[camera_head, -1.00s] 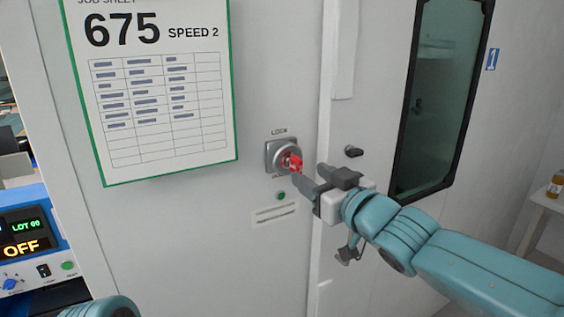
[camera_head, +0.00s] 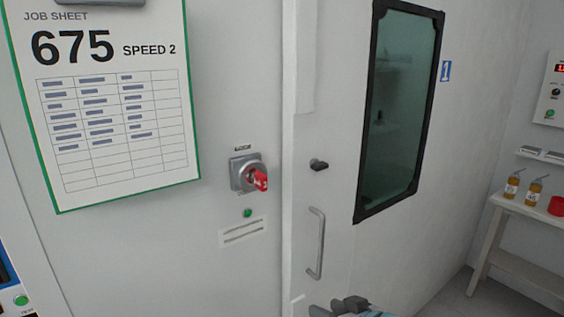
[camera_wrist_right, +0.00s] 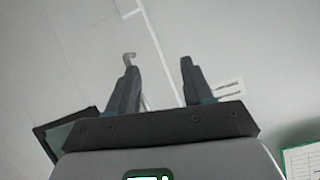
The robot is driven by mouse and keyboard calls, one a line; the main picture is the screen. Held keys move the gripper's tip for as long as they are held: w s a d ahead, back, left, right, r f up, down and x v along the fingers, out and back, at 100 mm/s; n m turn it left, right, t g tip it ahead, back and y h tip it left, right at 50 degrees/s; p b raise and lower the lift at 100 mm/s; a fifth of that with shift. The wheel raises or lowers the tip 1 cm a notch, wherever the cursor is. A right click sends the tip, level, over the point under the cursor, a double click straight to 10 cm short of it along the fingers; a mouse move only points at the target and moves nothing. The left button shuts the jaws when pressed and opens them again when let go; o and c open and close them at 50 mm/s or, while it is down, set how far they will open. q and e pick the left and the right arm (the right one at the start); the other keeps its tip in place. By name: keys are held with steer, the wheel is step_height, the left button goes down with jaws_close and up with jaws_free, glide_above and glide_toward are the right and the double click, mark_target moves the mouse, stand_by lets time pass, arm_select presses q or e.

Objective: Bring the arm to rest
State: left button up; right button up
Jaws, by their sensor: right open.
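My right gripper (camera_head: 338,306) shows only in part at the bottom edge of the head view, below the door handle and apart from it. In the right wrist view my right gripper (camera_wrist_right: 158,82) has its two fingers spread with nothing between them. A pale wall or door surface lies beyond the fingers. The rest of my right arm is mostly cut off by the bottom edge of the head view. My left gripper does not show.
The door has a vertical handle (camera_head: 316,245) and a dark window (camera_head: 400,115). A side table (camera_head: 515,212) with bottles stands at the right.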

steer(key=s+d+f+m+g+h, duration=0.1)
steer(key=s+f+m+g, duration=0.1)
steer(key=s+f, duration=0.5)
steer(key=s+f+m+g, duration=0.1)
steer(key=s+f+g, duration=0.1)
steer(key=f, duration=0.8)
steer(key=s+d+f+m+g+h, duration=0.1)
steer(key=s+f+m+g, duration=0.1)
steer(key=s+f, duration=0.5)
steer(key=s+f+m+g+h, duration=0.1)
steer(key=s+f+g, duration=0.3)
steer(key=s+f, duration=0.4)
steer(key=s, duration=0.4)
steer(key=shift+d+f, duration=0.15)
steer(key=shift+d, duration=0.2)
steer(key=shift+c, duration=0.6)
steer(key=shift+s, duration=0.1)
steer(key=shift+d, duration=0.15)
